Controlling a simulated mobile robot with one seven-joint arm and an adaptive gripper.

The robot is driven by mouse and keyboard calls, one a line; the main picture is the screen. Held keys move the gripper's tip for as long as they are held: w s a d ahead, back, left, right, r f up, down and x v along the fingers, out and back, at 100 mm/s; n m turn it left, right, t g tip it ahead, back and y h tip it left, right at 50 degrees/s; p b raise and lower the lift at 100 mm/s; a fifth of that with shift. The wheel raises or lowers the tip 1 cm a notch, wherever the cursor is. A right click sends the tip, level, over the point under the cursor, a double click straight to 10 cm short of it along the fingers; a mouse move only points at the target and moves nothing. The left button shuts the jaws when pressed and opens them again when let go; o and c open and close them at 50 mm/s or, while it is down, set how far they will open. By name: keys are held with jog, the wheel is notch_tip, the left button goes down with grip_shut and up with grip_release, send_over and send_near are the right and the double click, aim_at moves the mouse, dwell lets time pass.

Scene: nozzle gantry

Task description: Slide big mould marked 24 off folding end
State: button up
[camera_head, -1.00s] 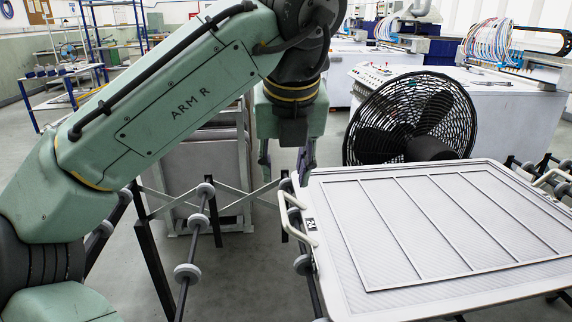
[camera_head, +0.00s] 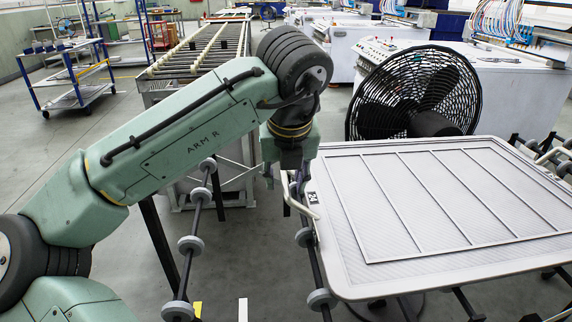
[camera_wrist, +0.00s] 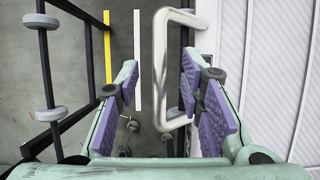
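The big mould (camera_head: 334,258) is a wide pale-grey tray with a ribbed rectangular frame on top, at the right in the head view. My gripper (camera_head: 284,180) is at this handle, pointing down. In the wrist view my gripper (camera_wrist: 158,88) is open, purple pads apart, with the handle bar between them and visible gaps on both sides. The folding end (camera_head: 190,243), black bars with grey wheels, extends left from under the mould.
A black fan (camera_head: 418,92) stands close behind the mould. A long roller conveyor (camera_head: 205,50) lies at the back left. A blue trolley (camera_head: 72,75) stands farther left. White machines fill the back. Yellow and white strips (camera_wrist: 107,45) mark the floor beside the folding end.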

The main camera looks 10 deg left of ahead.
jog(key=shift+f, duration=0.15)
grip_shut()
dwell(0.4)
dwell(0.7)
